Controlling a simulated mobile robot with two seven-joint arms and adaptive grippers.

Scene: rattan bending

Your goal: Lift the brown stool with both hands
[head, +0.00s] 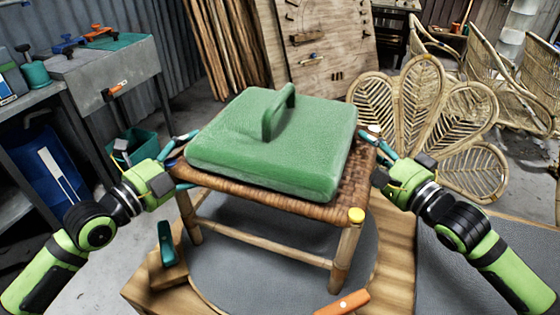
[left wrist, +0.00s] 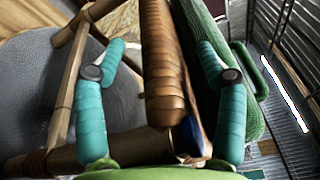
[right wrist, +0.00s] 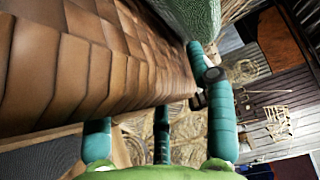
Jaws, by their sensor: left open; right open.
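The brown stool (head: 340,207) has a woven seat and pale wooden legs, and stands upright on a round grey-topped wooden platform. A green block with a loop handle (head: 265,145) lies on its seat. My left gripper (head: 187,161) is open at the seat's left side; in the left wrist view its teal fingers lie on either side of the woven rim (left wrist: 163,70). My right gripper (head: 375,152) is open at the seat's right side. In the right wrist view the woven seat (right wrist: 90,60) fills the left part and partly hides the fingers; contact cannot be told.
A teal-handled tool (head: 166,245) and an orange-handled tool (head: 343,303) lie on the platform edge (head: 398,260). A grey workbench (head: 105,65) stands at the left. A rattan petal-shaped back (head: 425,95) and rattan chairs (head: 485,70) stand behind at the right.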

